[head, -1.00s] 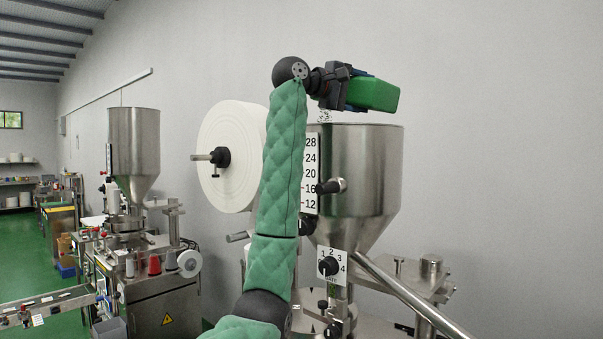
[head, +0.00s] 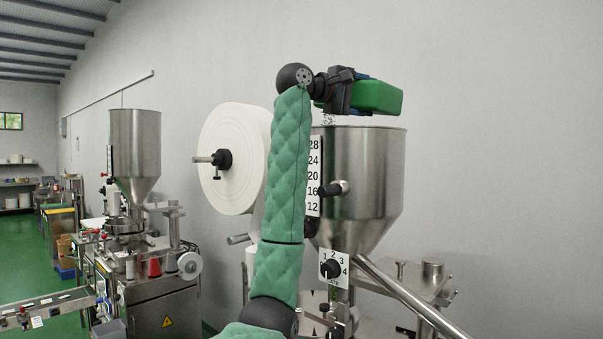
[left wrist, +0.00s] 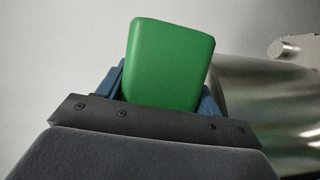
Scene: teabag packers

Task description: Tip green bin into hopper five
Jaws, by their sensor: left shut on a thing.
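My left gripper (head: 346,92) is shut on the green bin (head: 377,97) and holds it above the near steel hopper (head: 368,180), over its rim. The bin lies on its side, its closed end toward the right. Small dark bits show below the bin's left part, above the hopper's left rim. In the left wrist view the bin (left wrist: 170,65) stands between the blue fingers, and its inside is hidden. I cannot read a number five on this hopper. My right gripper is not in view.
A large white paper roll (head: 236,158) and a level scale (head: 314,175) stand left of the hopper. A dial plate (head: 334,265) sits below it. Another machine with a steel hopper (head: 135,150) stands farther back left. The wall behind is bare.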

